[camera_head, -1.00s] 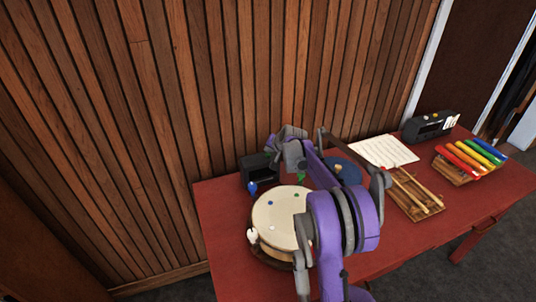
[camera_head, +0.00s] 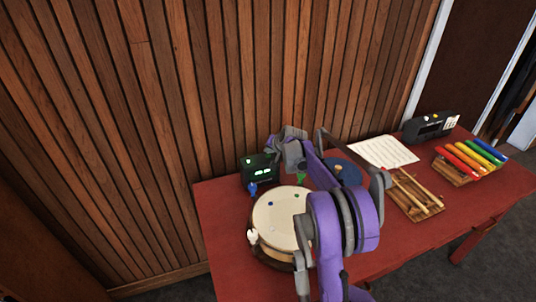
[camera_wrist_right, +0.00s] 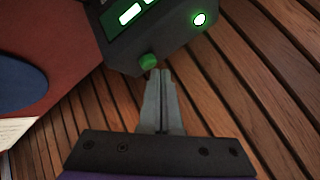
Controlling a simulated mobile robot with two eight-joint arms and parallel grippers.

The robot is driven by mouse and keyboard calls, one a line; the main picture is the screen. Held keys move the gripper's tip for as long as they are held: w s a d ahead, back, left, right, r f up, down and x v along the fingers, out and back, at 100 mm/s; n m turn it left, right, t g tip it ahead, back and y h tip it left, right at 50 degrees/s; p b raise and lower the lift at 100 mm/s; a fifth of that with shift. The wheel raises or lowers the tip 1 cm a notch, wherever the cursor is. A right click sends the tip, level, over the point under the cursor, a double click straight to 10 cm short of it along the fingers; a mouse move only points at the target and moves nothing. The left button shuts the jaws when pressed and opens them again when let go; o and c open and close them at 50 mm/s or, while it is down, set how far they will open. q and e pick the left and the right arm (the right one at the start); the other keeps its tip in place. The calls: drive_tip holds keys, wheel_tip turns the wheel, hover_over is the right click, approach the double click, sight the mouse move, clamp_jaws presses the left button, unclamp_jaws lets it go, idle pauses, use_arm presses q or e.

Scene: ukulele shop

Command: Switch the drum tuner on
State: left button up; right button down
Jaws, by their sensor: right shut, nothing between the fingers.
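The drum tuner (camera_head: 256,170) is a small black box at the back left of the red table, beside the drum. Its display glows green. In the right wrist view the tuner (camera_wrist_right: 176,38) fills the top, with lit display segments, a bright round green light (camera_wrist_right: 199,19) and a green knob or button (camera_wrist_right: 148,61). My right gripper (camera_wrist_right: 160,74) is shut and empty, with its fingertips at the green button, touching or very close. In the head view the right gripper (camera_head: 287,143) is beside the tuner, its fingertips hard to make out. My left gripper is out of view.
A round drum (camera_head: 279,215) with a cream head stands in front of the tuner. A blue disc (camera_head: 346,171), a music sheet (camera_head: 383,152), a wooden rack with sticks (camera_head: 416,196), coloured bars (camera_head: 470,158) and another black device (camera_head: 430,127) lie rightward. The slatted wall (camera_head: 150,120) is close behind.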

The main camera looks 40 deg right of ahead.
sight(269, 158)
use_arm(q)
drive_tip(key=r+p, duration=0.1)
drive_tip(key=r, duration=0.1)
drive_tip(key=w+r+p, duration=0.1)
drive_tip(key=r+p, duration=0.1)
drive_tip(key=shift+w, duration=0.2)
use_arm(e)
wheel_tip(269, 158, up, 6)
drive_tip(key=shift+f, duration=0.1)
